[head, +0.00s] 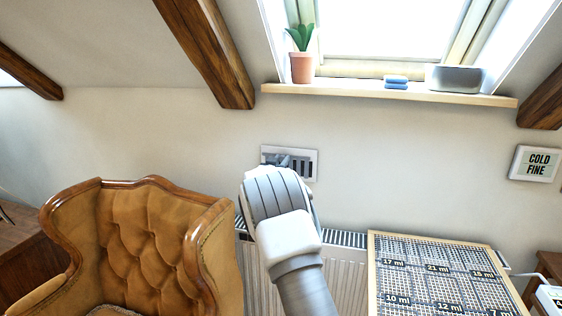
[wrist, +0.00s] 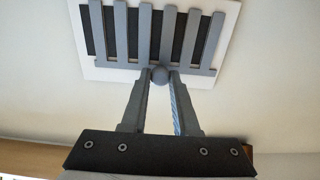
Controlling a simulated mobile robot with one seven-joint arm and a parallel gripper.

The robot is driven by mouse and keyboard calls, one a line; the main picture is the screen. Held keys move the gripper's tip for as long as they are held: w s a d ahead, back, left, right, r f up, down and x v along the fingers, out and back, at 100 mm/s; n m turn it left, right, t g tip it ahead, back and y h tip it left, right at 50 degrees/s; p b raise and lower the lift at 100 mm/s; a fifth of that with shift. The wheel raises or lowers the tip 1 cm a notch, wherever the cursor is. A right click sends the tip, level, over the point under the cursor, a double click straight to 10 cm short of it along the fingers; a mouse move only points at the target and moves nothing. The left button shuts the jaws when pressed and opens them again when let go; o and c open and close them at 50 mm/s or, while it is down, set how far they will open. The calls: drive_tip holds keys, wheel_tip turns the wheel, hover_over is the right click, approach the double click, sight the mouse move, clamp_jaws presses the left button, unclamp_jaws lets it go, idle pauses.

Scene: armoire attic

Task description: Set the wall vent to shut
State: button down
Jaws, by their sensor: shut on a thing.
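The wall vent (head: 302,158) is a pale plate with dark slots on the wall above the radiator. My arm hides its lower left part in the head view. In the wrist view the vent (wrist: 224,50) fills the top, with grey slats over dark openings. The dark gaps between the slats show, so it stands at least partly open. A small round grey knob (wrist: 159,73) sits at the vent's lower edge. My gripper (wrist: 160,80) is shut on this knob, one finger on each side. In the head view my arm hides the fingers.
A tufted brown armchair (head: 150,235) stands at left. A white radiator (head: 345,270) is under the vent, with a gridded board (head: 430,275) at right. Above is a window sill (head: 390,92) with a potted plant (head: 301,65). A sign (head: 535,163) hangs at right.

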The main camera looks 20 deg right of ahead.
idle(0.8)
drive_tip(key=shift+s+d+b, duration=0.3)
drive_tip(key=shift+s+d, duration=0.2)
drive_tip(key=shift+d, duration=0.3)
drive_tip(key=c, duration=0.7)
unclamp_jaws()
drive_tip(key=v, duration=1.7)
drive_tip(key=shift+s+a+p, duration=0.2)
drive_tip(key=shift+s+p, duration=0.05)
drive_tip(key=shift+p, duration=0.1)
